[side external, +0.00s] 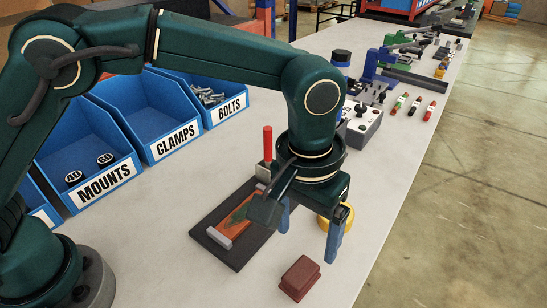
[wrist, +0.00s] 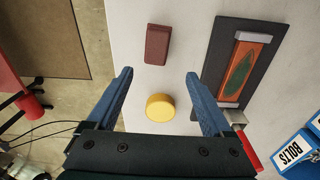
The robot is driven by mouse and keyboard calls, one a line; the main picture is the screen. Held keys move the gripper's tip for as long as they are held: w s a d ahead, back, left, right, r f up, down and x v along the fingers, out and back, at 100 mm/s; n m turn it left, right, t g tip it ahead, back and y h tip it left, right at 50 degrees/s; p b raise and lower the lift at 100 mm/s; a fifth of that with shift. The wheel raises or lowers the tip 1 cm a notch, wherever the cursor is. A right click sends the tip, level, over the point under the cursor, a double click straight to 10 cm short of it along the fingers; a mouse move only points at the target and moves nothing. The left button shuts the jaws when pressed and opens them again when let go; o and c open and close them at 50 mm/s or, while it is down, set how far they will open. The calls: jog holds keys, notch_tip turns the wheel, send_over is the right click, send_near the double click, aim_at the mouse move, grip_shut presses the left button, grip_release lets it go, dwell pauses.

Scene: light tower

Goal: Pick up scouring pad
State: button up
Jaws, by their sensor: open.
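The scouring pad appears to be the dark red-brown block (side external: 300,278) lying flat on the light bench, in front of my gripper in the side view. In the wrist view the block (wrist: 157,44) lies beyond my fingertips, near the middle of the picture's width. My gripper (side external: 309,241) points down over the bench with its blue fingers apart and nothing between them. In the wrist view the open fingers (wrist: 160,73) frame the bench just short of the block. The block is in full view and untouched.
A yellow round thing (wrist: 161,107) sits close to my fingers, partly hidden in the side view. A dark board (side external: 221,250) with an orange plate and a red-handled tool (side external: 267,143) lies beside my gripper. Blue labelled bins (side external: 175,140) stand behind. The bench edge is near the block.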

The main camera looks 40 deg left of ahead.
aim_at(302, 271)
jog(key=shift+s+d+f, duration=0.2)
jog(key=shift+s+f, duration=0.25)
jog(key=shift+f, duration=0.2)
jog(key=shift+s+d+f, duration=0.2)
jog(key=shift+s+f, duration=0.2)
jog(key=shift+f, duration=0.2)
jog(key=shift+m, duration=0.3)
jog(key=shift+f, duration=2.4)
grip_shut()
